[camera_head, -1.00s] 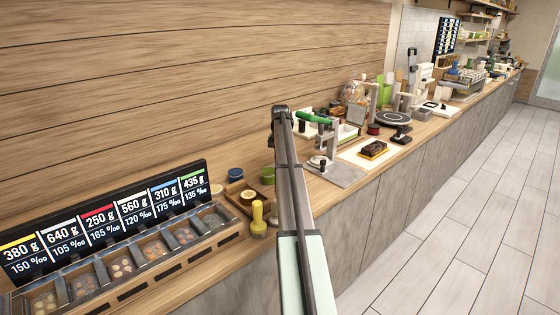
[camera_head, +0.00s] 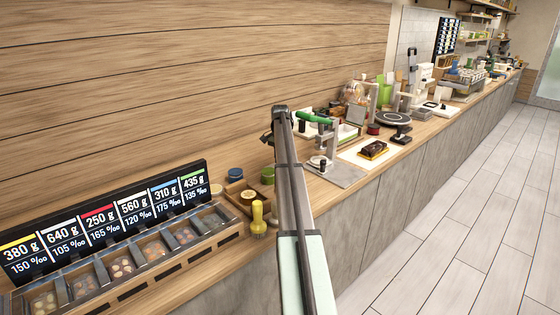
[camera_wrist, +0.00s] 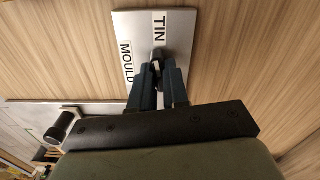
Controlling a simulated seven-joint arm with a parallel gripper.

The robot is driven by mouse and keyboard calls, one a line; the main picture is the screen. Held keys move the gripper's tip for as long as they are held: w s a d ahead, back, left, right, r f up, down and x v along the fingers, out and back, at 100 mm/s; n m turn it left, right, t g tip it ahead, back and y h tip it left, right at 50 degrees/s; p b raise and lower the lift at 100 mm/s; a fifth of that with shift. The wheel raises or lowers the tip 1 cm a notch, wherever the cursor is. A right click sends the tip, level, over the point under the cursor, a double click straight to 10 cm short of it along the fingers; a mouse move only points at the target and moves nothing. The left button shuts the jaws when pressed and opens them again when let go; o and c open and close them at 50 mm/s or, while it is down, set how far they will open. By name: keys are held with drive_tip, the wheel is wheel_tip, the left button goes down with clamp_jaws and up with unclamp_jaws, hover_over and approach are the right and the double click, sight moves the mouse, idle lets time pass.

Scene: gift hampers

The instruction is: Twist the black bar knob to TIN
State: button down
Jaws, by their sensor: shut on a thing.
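In the wrist view, a pale grey plate (camera_wrist: 183,28) carries two white labels, TIN (camera_wrist: 159,24) and MOULD (camera_wrist: 126,61). My gripper (camera_wrist: 158,58) is over the plate, its two dark blue fingers closed together between the labels. They are shut on the black bar knob (camera_wrist: 158,54), of which only a small dark part shows between the fingertips. The knob's exact pointing direction is hidden by the fingers. In the head view, my arm hides the plate and the knob.
A black-handled tool (camera_wrist: 66,124) lies near the plate in the wrist view. In the head view, a green-handled press (camera_head: 318,120) stands right of my arm.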

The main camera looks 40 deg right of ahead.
idle(0.3)
drive_tip(key=shift+m, duration=1)
drive_tip(key=c, duration=1.1)
unclamp_jaws()
drive_tip(key=shift+r, duration=3.5)
drive_tip(key=shift+r, duration=0.1)
wheel_tip(320, 180, up, 14)
drive_tip(key=shift+f, duration=0.2)
